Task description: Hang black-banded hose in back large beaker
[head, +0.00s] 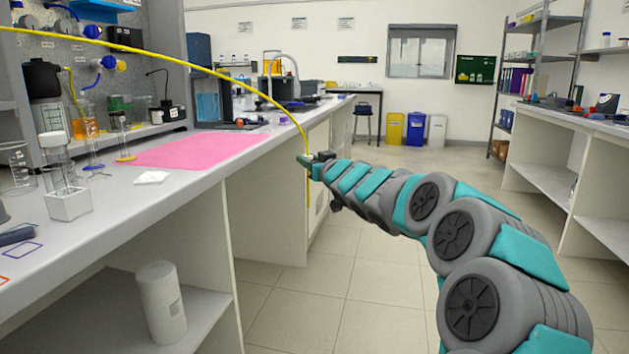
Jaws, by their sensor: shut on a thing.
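My gripper (309,160) is shut on a thin yellow hose (230,77), out over the aisle to the right of the bench's front edge. The hose arcs in from the upper left edge of the view, and a short end hangs straight down below my jaws. I cannot make out a black band on it. A clear beaker (18,168) stands at the bench's left edge. A beaker with orange liquid (86,122) stands further back by the rig panel. I cannot tell which is the back large beaker. My gripper is far from both.
A pink mat (205,149) lies on the white bench (130,200). A clear vessel on a white block (67,203) stands near the front. The rig panel (60,55) has several pumps and fittings. The aisle floor (340,270) is clear.

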